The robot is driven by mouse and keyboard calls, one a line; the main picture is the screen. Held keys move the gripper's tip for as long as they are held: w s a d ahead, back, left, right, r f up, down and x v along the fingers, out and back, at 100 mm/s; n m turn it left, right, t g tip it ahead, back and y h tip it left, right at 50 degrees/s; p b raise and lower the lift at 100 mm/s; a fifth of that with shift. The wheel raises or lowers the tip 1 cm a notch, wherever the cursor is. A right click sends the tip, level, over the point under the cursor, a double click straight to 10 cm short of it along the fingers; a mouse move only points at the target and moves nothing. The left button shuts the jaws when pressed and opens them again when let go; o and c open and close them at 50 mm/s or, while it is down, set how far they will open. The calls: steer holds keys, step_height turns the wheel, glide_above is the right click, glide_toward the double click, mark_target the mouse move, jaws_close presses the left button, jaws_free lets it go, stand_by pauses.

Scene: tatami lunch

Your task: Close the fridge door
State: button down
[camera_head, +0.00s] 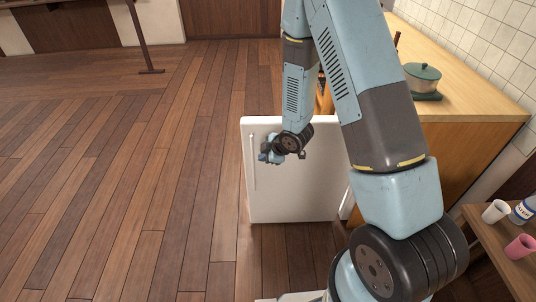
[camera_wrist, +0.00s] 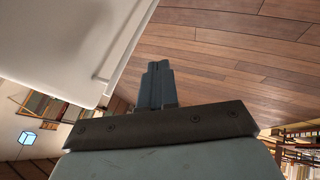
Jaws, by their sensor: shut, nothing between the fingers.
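The white fridge door (camera_head: 300,192) stands open, jutting out to the left from the wooden counter, its outer face with a slim vertical handle (camera_head: 253,162) toward the head camera. My gripper (camera_head: 264,157) is in front of this face, just right of the handle. I cannot tell whether it touches the door. In the wrist view my gripper (camera_wrist: 158,70) is shut and empty, its fingers together, with the white door (camera_wrist: 60,40) filling the upper left. My arm hides part of the door's right side, and the fridge interior is hidden.
The wooden counter (camera_head: 470,107) along the right bears a green pot (camera_head: 421,78). A low wooden shelf at lower right holds a white cup (camera_head: 495,211), a pink cup (camera_head: 520,246) and a labelled container (camera_head: 525,209). The plank floor (camera_head: 130,180) left of the door is clear.

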steer(key=w+a+f, duration=0.2)
steer(key=w+f, duration=0.2)
steer(key=w, duration=0.2)
steer(key=shift+a, duration=0.35)
